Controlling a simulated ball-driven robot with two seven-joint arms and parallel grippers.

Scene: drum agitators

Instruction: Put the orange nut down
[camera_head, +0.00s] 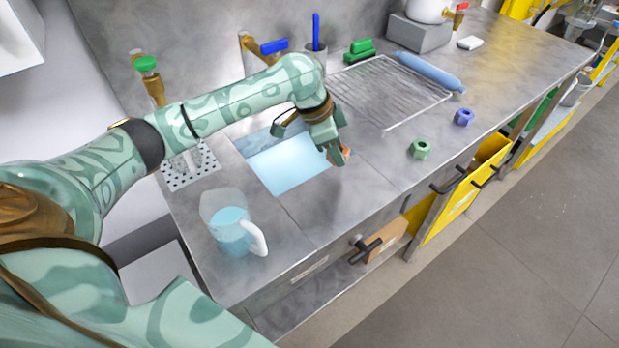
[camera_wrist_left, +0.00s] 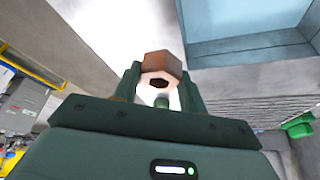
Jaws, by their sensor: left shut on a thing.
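The orange nut (camera_head: 345,153) is partly hidden by my left gripper (camera_head: 337,150) in the head view. In the left wrist view the nut (camera_wrist_left: 161,68) sits between the two fingers of my left gripper (camera_wrist_left: 162,88), which is shut on it. The nut is over the counter just right of the water-filled sink basin (camera_head: 290,165); I cannot tell whether it touches the surface. A green nut (camera_head: 420,149) and a blue nut (camera_head: 464,117) lie on the counter to the right. My right gripper is not in view.
A pitcher of water (camera_head: 232,228) stands at the counter's near left. A wire rack (camera_head: 390,88) lies behind the nuts, with a blue roll (camera_head: 430,71) on its far side. The counter between basin and green nut is clear.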

